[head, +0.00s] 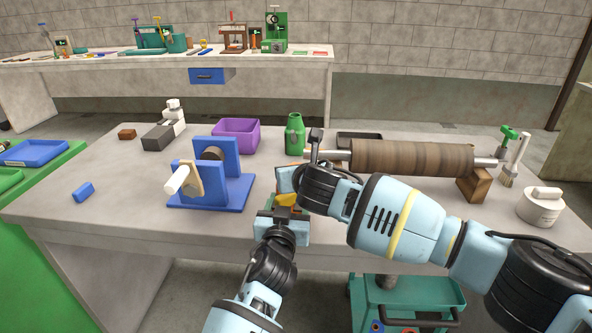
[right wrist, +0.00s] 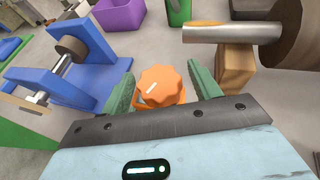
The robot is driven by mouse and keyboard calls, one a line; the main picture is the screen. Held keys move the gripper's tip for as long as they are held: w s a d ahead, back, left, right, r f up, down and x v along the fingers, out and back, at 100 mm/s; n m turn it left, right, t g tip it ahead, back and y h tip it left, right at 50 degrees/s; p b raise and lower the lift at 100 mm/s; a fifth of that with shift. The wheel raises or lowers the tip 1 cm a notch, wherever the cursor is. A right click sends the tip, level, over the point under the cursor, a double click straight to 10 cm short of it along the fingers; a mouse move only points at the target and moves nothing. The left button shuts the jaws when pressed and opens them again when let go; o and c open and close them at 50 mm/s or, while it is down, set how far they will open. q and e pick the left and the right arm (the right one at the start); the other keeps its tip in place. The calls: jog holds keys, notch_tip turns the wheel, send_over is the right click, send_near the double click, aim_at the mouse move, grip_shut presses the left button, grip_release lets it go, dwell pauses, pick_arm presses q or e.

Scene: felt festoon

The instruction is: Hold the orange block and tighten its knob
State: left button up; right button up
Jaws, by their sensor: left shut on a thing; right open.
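In the right wrist view, the orange knob (right wrist: 160,84) is round with a scalloped edge and a white mark on its top. Part of the orange block (right wrist: 178,98) shows just under it; the rest is hidden. My right gripper (right wrist: 161,88) is open, with one green finger on each side of the knob. I cannot tell whether they touch it. In the head view, my left gripper (head: 282,210) is shut on the block near the table's front edge. My right gripper (head: 290,186) is close above it, and together they hide most of the block.
A blue stand (head: 222,158) with a roller and crank is left of the grippers. A large brown roller (head: 412,158) on a metal shaft lies to the right. A purple bin (head: 236,132) and a green bottle (head: 295,135) stand behind. The front left tabletop is mostly clear.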

jog(key=shift+c, duration=0.4)
jog(key=c, duration=0.9)
jog(key=shift+h, duration=0.3)
jog(key=m+h, duration=0.3)
jog(key=shift+a+t, duration=0.1)
jog(key=shift+t, duration=0.2)
jog(key=shift+m+h, duration=1.4)
jog(key=shift+h, duration=0.2)
